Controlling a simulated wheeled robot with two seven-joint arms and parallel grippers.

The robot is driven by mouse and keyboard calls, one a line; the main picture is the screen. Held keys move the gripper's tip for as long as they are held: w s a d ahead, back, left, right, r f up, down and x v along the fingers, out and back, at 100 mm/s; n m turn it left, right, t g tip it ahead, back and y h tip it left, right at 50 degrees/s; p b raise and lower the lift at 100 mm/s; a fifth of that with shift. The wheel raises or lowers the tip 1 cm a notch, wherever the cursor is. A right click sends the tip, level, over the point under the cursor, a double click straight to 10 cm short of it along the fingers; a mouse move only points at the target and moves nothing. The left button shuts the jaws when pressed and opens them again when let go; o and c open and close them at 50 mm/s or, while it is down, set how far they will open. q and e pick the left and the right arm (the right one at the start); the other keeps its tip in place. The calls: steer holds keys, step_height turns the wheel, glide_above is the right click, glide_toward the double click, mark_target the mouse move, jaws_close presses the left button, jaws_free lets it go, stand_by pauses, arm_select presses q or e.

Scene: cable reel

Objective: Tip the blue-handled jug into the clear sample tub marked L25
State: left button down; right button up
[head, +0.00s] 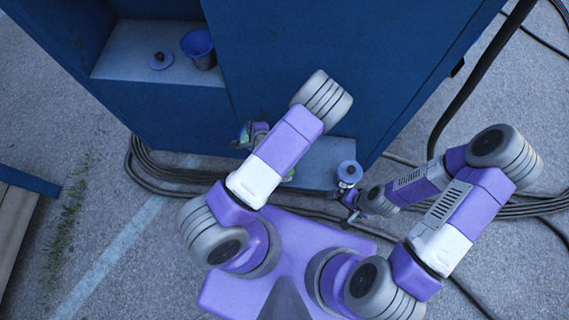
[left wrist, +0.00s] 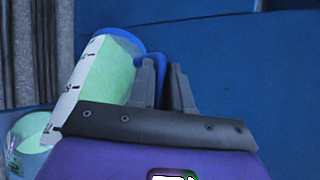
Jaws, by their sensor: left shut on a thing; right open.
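The jug (left wrist: 112,68) has a blue rim, a blue handle (left wrist: 155,68), a printed scale and pale green contents. My left gripper (left wrist: 170,85) is shut on the handle. In the head view my left gripper (head: 252,136) is by the cabinet front, with the jug mostly hidden by my arm. In the left wrist view the jug leans; I cannot tell whether anything pours. A clear tub (left wrist: 32,132) with pale green inside shows at the lower left, partly cut off; no L25 mark is readable. My right gripper (head: 350,202) is open near a blue-topped container (head: 350,172).
A blue cabinet (head: 300,50) fills the back. Its upper left recess holds a blue bucket (head: 199,46) and a blue disc with a dark knob (head: 160,60). A low shelf (head: 318,160) lies below my arms. Dark cables (head: 145,165) run along the ground.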

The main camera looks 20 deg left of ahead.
arm_select(q)
steer(key=shift+s+d+r+y, duration=0.1)
steer(key=shift+d+r+y, duration=0.3)
steer(key=shift+r, duration=0.1)
stand_by(1.2)
steer(key=shift+s+d+r+t+y, duration=0.2)
steer(key=shift+d+r+t+y, duration=0.05)
steer(key=shift+d, duration=0.25)
steer(key=shift+s+d+r+t+y, duration=0.15)
steer(key=shift+d+r+t+y, duration=0.1)
steer(key=shift+d, duration=0.25)
steer(key=shift+s+d+r+t+y, duration=0.2)
steer(key=shift+d+r, duration=0.05)
steer(key=shift+d, duration=0.25)
stand_by(1.4)
steer(key=shift+s+d+r+m+y, duration=0.2)
steer(key=shift+d+r+m+y, duration=0.15)
steer(key=shift+d, duration=0.2)
stand_by(0.7)
steer(key=shift+a+f, duration=0.1)
steer(key=shift+a, duration=0.2)
steer(key=a+f+h, duration=0.1)
steer(key=w+a+f+g+h, duration=0.1)
steer(key=a, duration=0.1)
steer(key=w+a+f+n+h, duration=0.1)
steer(key=shift+a+f+g, duration=0.2)
steer(key=shift+g, duration=0.1)
steer(key=shift+s+d+h, duration=0.1)
steer(key=shift+h, duration=0.15)
steer(key=shift+f, duration=0.15)
